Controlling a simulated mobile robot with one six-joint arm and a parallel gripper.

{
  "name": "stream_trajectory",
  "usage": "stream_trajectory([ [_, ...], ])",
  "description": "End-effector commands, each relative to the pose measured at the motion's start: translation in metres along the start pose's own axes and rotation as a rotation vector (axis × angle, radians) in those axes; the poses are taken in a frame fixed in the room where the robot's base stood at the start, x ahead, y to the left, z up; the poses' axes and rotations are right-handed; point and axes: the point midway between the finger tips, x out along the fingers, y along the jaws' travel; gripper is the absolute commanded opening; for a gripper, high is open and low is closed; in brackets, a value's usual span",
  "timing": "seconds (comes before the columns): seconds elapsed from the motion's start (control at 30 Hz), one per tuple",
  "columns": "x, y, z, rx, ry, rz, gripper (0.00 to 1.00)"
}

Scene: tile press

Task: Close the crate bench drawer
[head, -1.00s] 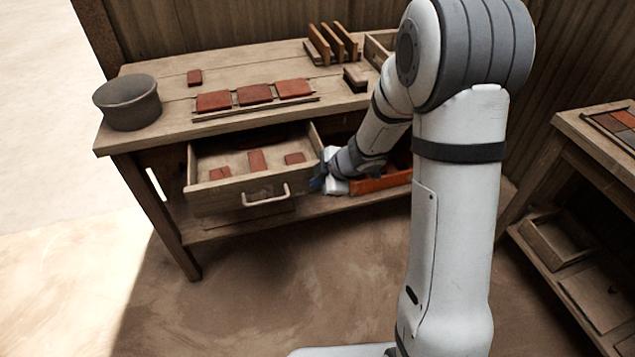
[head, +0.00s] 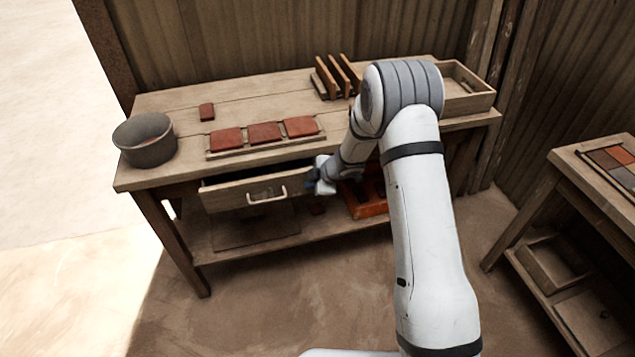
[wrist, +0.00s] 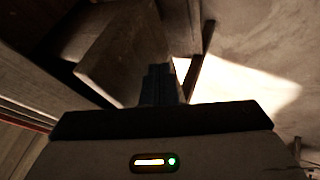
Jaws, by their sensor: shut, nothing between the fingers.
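In the wrist view the dark closed fingers (wrist: 160,84) point toward a wooden panel (wrist: 118,55), likely the drawer front. The inside of the drawer is hidden.
The bench carries a grey pot (head: 146,142), red tiles (head: 264,132) on a rack, upright wooden slats (head: 336,76) and an open wooden box (head: 462,92). An orange crate (head: 364,202) sits on the lower shelf. Another bench stands right; the floor in front is clear.

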Motion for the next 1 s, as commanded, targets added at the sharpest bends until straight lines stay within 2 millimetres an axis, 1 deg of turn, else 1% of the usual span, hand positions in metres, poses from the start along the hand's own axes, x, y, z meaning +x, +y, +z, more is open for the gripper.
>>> stream_trajectory([
  [0.1, 0.003, 0.001, -0.003, -0.004, 0.002, -0.002, 0.00],
  [0.47, 0.003, 0.000, -0.002, -0.002, 0.002, -0.001, 0.00],
  [0.57, 0.000, -0.005, -0.001, -0.001, 0.002, -0.001, 0.00],
  [0.73, -0.009, -0.025, 0.002, -0.002, 0.001, -0.002, 0.00],
  [0.77, -0.015, -0.027, 0.002, 0.000, 0.001, -0.001, 0.00],
  [0.8, -0.030, -0.022, 0.001, -0.002, 0.000, 0.003, 0.00],
  [1.0, -0.076, -0.022, 0.001, -0.002, 0.001, 0.002, 0.00],
])
